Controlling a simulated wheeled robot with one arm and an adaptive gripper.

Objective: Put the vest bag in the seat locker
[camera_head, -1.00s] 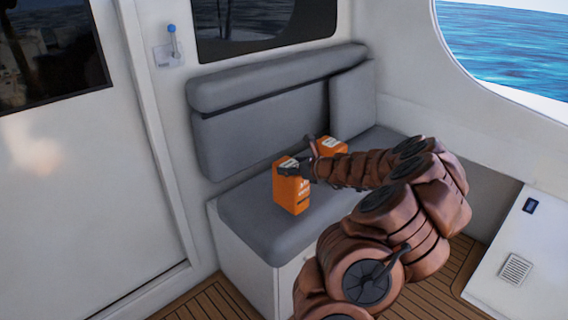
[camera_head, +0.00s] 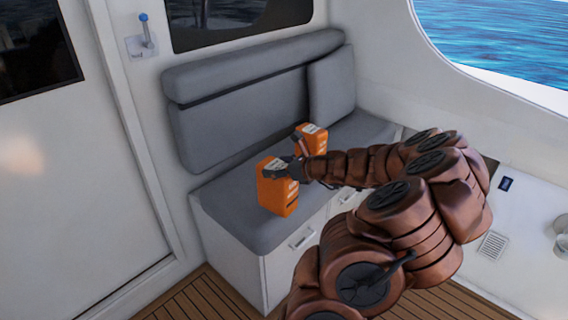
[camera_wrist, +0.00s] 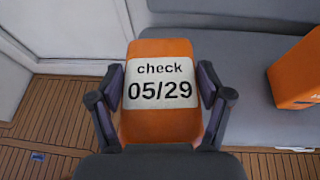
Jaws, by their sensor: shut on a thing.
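An orange bag (camera_head: 277,190) with a white label is at the near end of the grey bench seat. The wrist view shows its label (camera_wrist: 161,82), reading "check 05/29". My gripper (camera_wrist: 164,100) has one finger on each side of this bag and is shut on it. In the head view my gripper (camera_head: 296,170) is at its upper right. I cannot tell whether the bag touches the seat. A second orange bag (camera_head: 313,140) stands further back on the seat; its label is unreadable. White locker fronts with handles (camera_head: 302,238) are under the seat and look shut.
The grey seat cushion (camera_head: 235,222) is bare left of the bags. The backrest (camera_head: 240,110) and a white wall stand behind. A white door (camera_head: 85,190) is at left, wooden floor (camera_head: 205,298) in front. A white panel with a vent (camera_head: 492,246) is at right.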

